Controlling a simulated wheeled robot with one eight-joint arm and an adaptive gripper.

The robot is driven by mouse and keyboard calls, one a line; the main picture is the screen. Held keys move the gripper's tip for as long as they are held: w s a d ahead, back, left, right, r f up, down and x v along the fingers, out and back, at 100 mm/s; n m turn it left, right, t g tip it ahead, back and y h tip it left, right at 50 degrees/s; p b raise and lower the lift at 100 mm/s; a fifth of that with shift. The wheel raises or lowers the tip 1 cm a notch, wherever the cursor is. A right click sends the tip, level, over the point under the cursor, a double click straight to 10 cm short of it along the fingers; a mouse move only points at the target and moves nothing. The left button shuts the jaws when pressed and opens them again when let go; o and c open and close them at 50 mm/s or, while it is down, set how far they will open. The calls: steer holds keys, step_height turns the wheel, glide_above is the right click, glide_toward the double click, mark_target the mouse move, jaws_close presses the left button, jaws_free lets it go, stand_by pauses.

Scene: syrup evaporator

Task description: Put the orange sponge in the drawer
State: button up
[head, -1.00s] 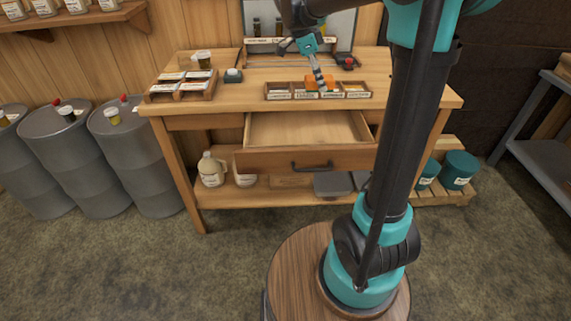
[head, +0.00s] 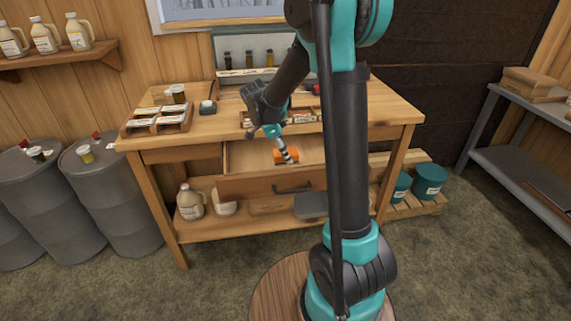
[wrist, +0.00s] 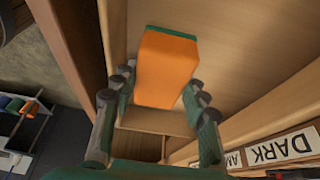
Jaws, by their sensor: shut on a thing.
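The orange sponge (head: 287,157) is held between the fingers of my gripper (head: 283,149). In the wrist view the orange sponge (wrist: 167,68) has a green layer at its far end, and both fingers of my gripper (wrist: 158,100) press on its sides. The drawer (head: 268,186) of the wooden table is open, pulled out toward me. The sponge is over the drawer's inside. In the wrist view the bare drawer floor (wrist: 228,45) shows around it. I cannot tell whether the sponge touches the floor.
A sorting box with labelled compartments (wrist: 280,147) stands on the tabletop behind the drawer. A tray of labelled cards (head: 160,119) and small jars sit on the tabletop's left. Grey drums (head: 110,190) stand left. A shelf with jugs (head: 195,203) lies below the drawer.

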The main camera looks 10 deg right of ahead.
steer(key=shift+f, duration=2.4)
steer(key=shift+f, duration=0.1)
steer(key=o, duration=0.9)
steer(key=shift+c, duration=0.2)
steer(key=v, duration=1.2)
steer(key=shift+s, duration=0.1)
